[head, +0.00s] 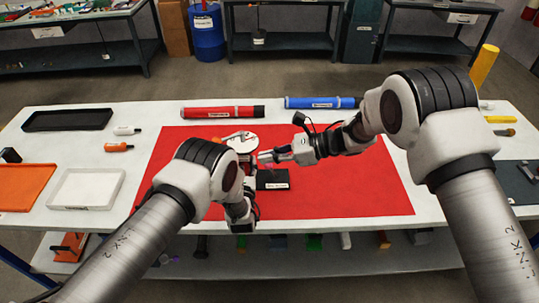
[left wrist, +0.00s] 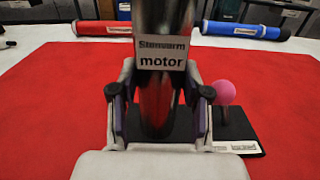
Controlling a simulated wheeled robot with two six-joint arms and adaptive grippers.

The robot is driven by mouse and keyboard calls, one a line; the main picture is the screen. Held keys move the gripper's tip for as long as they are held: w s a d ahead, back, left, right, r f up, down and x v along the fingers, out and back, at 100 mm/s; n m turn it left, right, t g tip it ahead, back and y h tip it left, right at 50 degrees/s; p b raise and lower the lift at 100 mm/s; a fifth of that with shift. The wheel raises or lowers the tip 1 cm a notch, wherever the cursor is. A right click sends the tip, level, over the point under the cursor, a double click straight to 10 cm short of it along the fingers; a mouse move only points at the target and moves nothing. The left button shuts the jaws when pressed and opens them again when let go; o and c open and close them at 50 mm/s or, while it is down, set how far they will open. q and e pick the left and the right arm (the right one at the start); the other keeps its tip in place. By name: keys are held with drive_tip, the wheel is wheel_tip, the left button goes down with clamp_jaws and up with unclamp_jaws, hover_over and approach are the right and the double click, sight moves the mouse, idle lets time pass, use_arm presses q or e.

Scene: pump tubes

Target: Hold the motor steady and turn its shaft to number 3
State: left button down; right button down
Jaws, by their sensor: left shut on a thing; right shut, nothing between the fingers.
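The motor (left wrist: 163,55) is a dark, shiny upright cylinder with a white label reading "motor" in the left wrist view. My left gripper (left wrist: 160,105) is shut on it, one finger on each side. In the head view, a round pale disc (head: 241,142) shows above my left gripper (head: 246,165), with a small part across it; I cannot read any numbers. My right gripper (head: 270,157) is shut and empty, pointing left just to the right of the disc. I cannot tell whether it touches anything.
A black plate (head: 273,180) with a label lies on the red mat (head: 340,195). A pink ball (left wrist: 223,92) stands above this plate in the left wrist view. A red tube (head: 215,112) and a blue tube (head: 315,102) lie behind. Trays stand at the left.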

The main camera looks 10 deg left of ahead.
use_arm(q)
drive_tip(key=shift+c, duration=2.2)
unclamp_jaws()
